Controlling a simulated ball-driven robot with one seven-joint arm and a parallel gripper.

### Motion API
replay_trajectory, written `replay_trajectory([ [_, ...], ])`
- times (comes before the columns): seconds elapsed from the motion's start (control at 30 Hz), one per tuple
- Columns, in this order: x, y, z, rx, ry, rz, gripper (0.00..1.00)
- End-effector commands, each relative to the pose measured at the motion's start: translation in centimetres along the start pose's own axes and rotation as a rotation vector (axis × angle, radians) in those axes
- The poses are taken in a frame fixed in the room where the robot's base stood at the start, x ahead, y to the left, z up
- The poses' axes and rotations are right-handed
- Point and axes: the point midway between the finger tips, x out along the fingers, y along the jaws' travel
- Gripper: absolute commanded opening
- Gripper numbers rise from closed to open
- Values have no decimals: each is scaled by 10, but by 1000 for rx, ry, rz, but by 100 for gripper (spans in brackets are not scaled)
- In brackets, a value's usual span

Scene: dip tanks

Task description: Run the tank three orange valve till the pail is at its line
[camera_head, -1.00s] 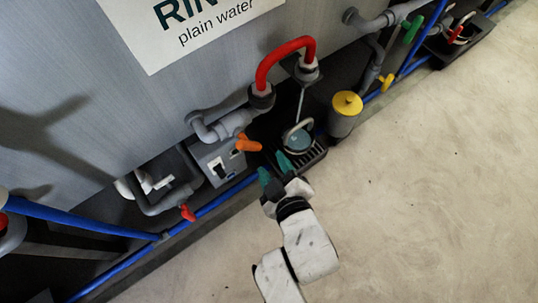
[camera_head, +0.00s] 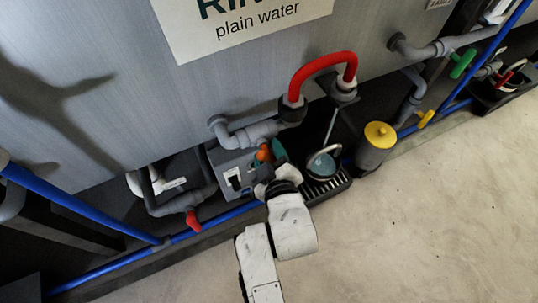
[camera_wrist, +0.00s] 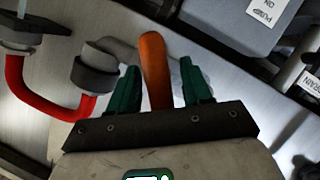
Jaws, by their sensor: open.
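The orange valve handle (camera_head: 263,153) sits on the grey pipework below the tank's front. In the wrist view, the orange handle (camera_wrist: 154,62) stands between the two green fingers of my gripper (camera_wrist: 159,82). The gripper is open, with a visible gap between the handle and the right finger. In the head view, my gripper (camera_head: 270,161) is at the valve and partly covers it. The pail (camera_head: 322,166) stands right of the gripper on a slatted drain tray, under the red looped pipe's outlet. A thin pale streak runs from the outlet to the pail. The pail's line is too small to make out.
The red looped pipe (camera_head: 320,64) arches above the valve and pail. A yellow-lidded grey canister (camera_head: 376,148) stands right of the pail. A red valve (camera_head: 193,221) is at lower left, a green one (camera_head: 462,64) at upper right. The floor (camera_head: 430,220) in front is clear.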

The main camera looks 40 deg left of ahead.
Motion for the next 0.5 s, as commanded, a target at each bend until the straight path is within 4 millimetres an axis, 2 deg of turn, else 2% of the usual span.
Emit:
replay_trajectory([
  [0.37, 6, 0, 0, 1, -1, 0, 49],
  [0.5, 6, 0, 0, 1, -1, 0, 38],
])
